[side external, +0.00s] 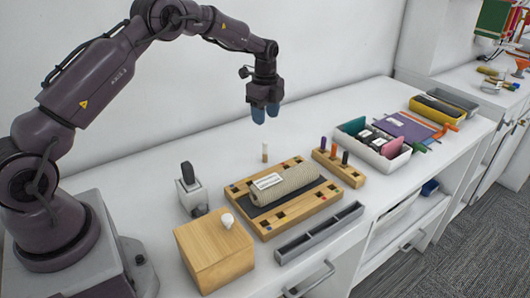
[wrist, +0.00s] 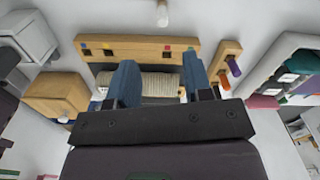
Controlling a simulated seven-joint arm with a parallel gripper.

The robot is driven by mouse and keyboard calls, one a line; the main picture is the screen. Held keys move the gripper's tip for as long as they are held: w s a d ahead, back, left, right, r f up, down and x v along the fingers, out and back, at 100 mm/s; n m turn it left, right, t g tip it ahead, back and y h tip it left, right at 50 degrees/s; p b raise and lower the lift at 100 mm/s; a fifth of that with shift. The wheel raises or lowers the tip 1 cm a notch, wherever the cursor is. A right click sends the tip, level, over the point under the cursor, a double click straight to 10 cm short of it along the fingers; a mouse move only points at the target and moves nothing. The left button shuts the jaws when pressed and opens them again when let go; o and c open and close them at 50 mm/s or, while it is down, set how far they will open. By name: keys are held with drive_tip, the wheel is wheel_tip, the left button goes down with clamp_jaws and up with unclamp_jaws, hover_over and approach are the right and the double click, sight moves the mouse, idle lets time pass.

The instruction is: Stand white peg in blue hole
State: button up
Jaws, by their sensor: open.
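A small white peg (side external: 264,150) stands upright on the white counter, just behind the wooden board (side external: 267,232). It also shows at the top edge of the wrist view (wrist: 162,14). The board has small square holes with coloured marks along its edges. In the wrist view a blue-marked hole (wrist: 84,45) shows at the left of the far row. A rope-wrapped roll (side external: 290,184) lies on the middle of the board and covers part of it. My gripper (side external: 265,117) is open and empty, pointing down high above the counter, clear of the peg and board.
A small wooden block (side external: 350,176) with several coloured pegs stands right of the board. A wooden box with a white knob (side external: 215,255) is at front left, beside a grey tray (side external: 320,234). A white bin (side external: 375,155) is further right. The counter behind the peg is clear.

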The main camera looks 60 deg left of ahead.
sight(265, 142)
drive_tip(key=m, duration=0.2)
drive_tip(key=shift+w+r+m, duration=0.1)
drive_tip(key=shift+w+m, duration=0.05)
drive_tip(key=shift+m, duration=0.15)
wheel_tip(265, 142, down, 7)
drive_tip(key=shift+f, duration=0.1)
drive_tip(key=shift+a+f, duration=0.15)
drive_tip(key=shift+f, duration=1.2)
drive_tip(key=shift+a+f, duration=0.1)
drive_tip(key=shift+f, duration=1.2)
clamp_jaws()
